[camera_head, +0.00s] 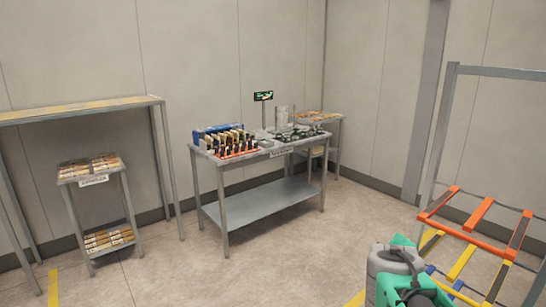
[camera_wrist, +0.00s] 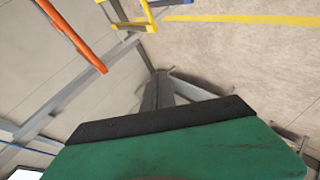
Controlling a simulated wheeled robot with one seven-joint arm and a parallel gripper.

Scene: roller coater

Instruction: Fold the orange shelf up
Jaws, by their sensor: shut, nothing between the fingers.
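The orange shelf (camera_head: 465,236) is an open frame of orange and dark bars on the grey rack at the right of the head view. It sticks out from the rack, folded down, with nothing on it. One of its orange bars (camera_wrist: 75,38) crosses the upper left of the wrist view. My gripper (camera_wrist: 160,80) shows in the wrist view as dark fingers beyond the green housing. It is shut and empty, apart from the orange bar. In the head view my green and grey arm covers part of the area below the shelf, and the fingertips cannot be made out.
A yellow shelf (camera_head: 461,262) sits below the orange one, with blue parts lower down. The rack's grey upright (camera_head: 440,135) stands beside them. A workbench (camera_head: 262,200) with parts stands at the centre, and a small stand (camera_head: 92,178) at the left. The floor between is clear.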

